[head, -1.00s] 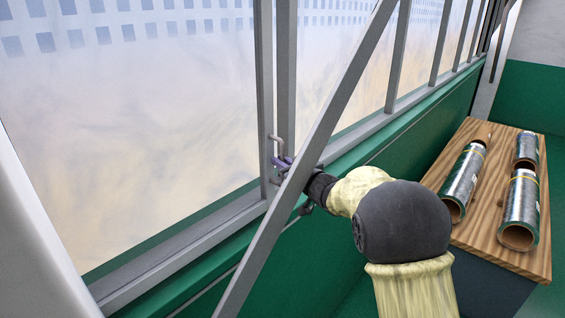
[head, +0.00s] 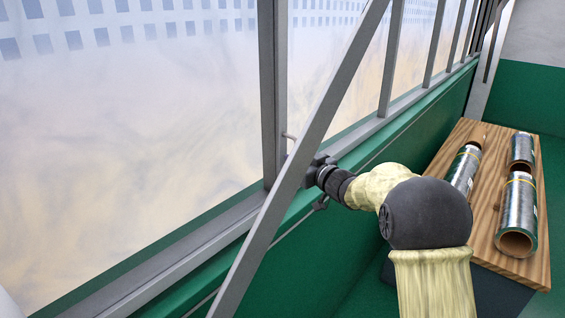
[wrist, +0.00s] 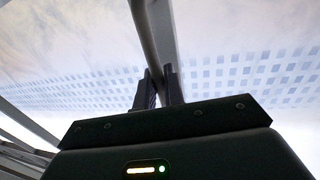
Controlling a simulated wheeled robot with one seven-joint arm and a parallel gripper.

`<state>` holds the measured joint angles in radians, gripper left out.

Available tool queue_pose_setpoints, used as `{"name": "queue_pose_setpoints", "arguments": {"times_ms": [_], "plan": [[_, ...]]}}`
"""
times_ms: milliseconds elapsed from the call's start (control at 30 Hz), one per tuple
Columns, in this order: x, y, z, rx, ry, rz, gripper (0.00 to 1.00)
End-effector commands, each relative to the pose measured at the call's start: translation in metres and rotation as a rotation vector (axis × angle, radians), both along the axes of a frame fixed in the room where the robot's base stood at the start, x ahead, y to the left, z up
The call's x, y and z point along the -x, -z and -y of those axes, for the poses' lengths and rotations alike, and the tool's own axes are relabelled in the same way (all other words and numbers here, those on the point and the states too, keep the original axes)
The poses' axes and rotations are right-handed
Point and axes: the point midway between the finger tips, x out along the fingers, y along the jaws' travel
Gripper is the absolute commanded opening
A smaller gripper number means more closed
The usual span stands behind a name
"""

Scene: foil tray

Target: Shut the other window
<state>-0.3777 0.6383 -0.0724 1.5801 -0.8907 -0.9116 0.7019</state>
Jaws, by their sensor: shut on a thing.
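A large sliding window (head: 130,150) with cloudy glass fills the left of the head view. Its upright grey edge (head: 268,90) stands close beside another upright. A pale bar handle (head: 289,136) shows only in part behind a diagonal grey brace. My gripper (head: 308,168) is at the handle, with its fingers mostly hidden by that brace. In the wrist view, my gripper's two dark fingers (wrist: 159,86) are closed around a grey bar (wrist: 142,25), apparently the handle, with the glass behind. More window panes (head: 345,75) run along the wall to the right.
The diagonal brace (head: 310,150) crosses in front of the window, close to my gripper. A green wall (head: 400,140) runs below the sill. A wooden table top (head: 485,215) at right holds three foil rolls (head: 515,215), beside my arm.

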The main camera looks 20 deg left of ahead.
Motion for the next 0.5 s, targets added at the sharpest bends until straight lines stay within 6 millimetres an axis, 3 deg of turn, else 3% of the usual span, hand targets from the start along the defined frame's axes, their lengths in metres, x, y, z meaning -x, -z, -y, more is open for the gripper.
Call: {"name": "queue_pose_setpoints", "arguments": {"times_ms": [33, 333, 367, 400, 500], "plan": [[-0.0075, -0.0034, 0.0080, -0.002, 0.019, 0.002, 0.00], [-0.0075, -0.0044, 0.0057, -0.003, 0.017, 0.005, 0.00], [-0.0070, -0.0045, 0.0047, -0.003, 0.016, 0.005, 0.15], [-0.0061, -0.0042, 0.0033, -0.002, 0.013, 0.005, 0.23], [-0.0040, -0.0032, -0.0004, -0.001, 0.007, 0.003, 0.25]]}}
